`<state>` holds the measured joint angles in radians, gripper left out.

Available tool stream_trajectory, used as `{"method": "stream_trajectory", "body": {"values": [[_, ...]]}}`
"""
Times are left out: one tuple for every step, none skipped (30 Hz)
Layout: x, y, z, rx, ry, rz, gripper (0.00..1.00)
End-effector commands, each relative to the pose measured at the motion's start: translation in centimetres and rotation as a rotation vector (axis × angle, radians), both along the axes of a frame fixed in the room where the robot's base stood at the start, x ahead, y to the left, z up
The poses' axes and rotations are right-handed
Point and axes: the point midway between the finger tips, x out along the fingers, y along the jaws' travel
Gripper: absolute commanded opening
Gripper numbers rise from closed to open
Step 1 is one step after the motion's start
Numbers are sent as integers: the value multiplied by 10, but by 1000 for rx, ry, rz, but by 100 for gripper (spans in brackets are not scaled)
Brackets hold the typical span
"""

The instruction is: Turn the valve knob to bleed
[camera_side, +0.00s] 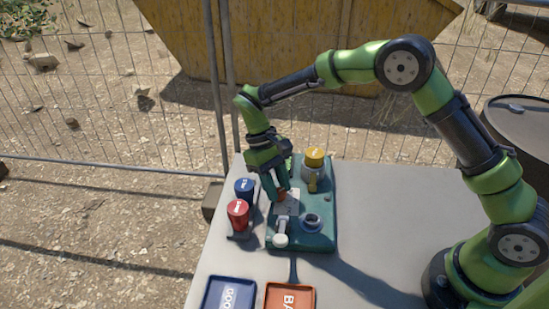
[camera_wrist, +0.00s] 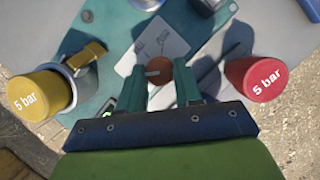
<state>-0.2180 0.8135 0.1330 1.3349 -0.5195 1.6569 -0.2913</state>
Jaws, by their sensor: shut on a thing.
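The valve knob (camera_wrist: 160,68) is a small round orange-brown knob with a pale pointer mark, which faces left in the wrist view. It sits at the edge of a pale marked plate (camera_wrist: 165,42) on the teal unit (camera_side: 322,238). The plate's lettering is too small to read. My gripper (camera_wrist: 159,72) has one finger on each side of the knob and is shut on it. In the side view my gripper (camera_side: 278,196) points down at the unit, and its fingers hide most of the knob.
A yellow-capped "5 bar" cylinder (camera_wrist: 40,92) stands on the unit. A red "5 bar" cylinder (camera_wrist: 262,78) and a blue one (camera_side: 244,187) stand left of it in the side view.

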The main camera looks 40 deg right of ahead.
Motion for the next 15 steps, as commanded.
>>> {"method": "stream_trajectory", "body": {"values": [[1, -1, 1, -1, -2, -1, 4], [1, -1, 1, -1, -2, -1, 4], [1, -1, 1, -1, -2, -1, 4], [1, -1, 1, -1, -2, -1, 4], [1, -1, 1, -1, -2, -1, 4], [1, -1, 1, -1, -2, -1, 39], [1, -1, 1, -1, -2, -1, 43], [1, -1, 1, -1, -2, -1, 48], [0, 0, 1, -1, -2, -2, 54], [0, 0, 1, -1, -2, -2, 59], [0, 0, 1, -1, -2, -2, 60], [0, 0, 1, -1, -1, -2, 60], [0, 0, 0, -1, -1, -2, 60], [0, 0, 0, -1, -1, -2, 60], [0, 0, 0, -1, -1, -2, 60]]}}
